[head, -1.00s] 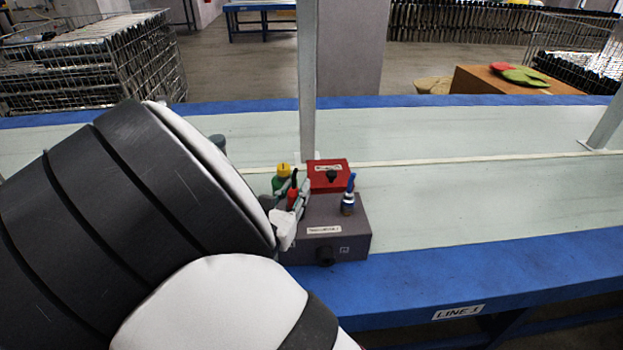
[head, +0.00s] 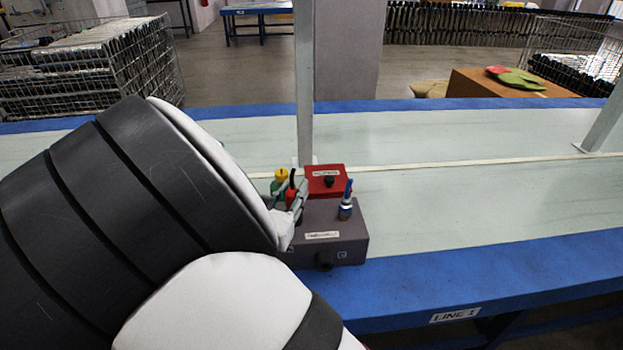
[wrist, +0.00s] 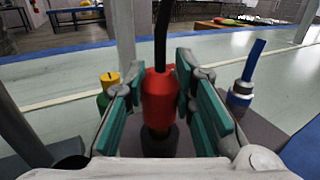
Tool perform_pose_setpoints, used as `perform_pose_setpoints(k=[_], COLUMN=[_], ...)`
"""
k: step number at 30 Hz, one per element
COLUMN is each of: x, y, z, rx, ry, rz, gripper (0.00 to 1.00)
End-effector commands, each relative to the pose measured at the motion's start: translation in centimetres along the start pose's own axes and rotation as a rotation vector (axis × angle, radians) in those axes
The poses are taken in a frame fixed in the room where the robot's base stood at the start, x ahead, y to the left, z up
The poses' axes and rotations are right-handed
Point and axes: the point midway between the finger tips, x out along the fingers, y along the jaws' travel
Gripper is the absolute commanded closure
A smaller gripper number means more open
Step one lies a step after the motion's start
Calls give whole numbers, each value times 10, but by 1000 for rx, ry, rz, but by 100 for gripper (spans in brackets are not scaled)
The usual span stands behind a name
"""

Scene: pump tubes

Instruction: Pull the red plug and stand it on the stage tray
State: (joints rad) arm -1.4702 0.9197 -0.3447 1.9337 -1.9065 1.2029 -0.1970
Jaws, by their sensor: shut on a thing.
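The red plug (wrist: 158,98) stands upright between my fingers, with a black cable rising from its top. In the head view the plug (head: 291,197) is partly hidden behind my fingers, at the left of a grey box (head: 340,247). My gripper (wrist: 160,88) is shut on the plug, one teal-padded finger on each side. A dark collar (wrist: 158,142) shows below the red body. I cannot tell whether the plug is still seated in the box. I cannot make out a stage tray for certain.
A blue-tipped plug (head: 346,205) stands at the right of the box. A green and yellow plug (head: 280,178) is close on the left. A red box (head: 326,180) with a black knob is behind. A grey post (head: 304,80) rises behind. The bench right is clear.

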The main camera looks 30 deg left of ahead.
Motion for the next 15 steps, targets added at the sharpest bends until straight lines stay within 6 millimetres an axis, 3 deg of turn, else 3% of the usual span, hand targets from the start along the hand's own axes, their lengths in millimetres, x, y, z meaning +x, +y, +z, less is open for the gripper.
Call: perform_pose_setpoints(k=[15], x=[0], y=[0], z=[25], rx=[1], ry=[0], rz=[0], gripper=[100])
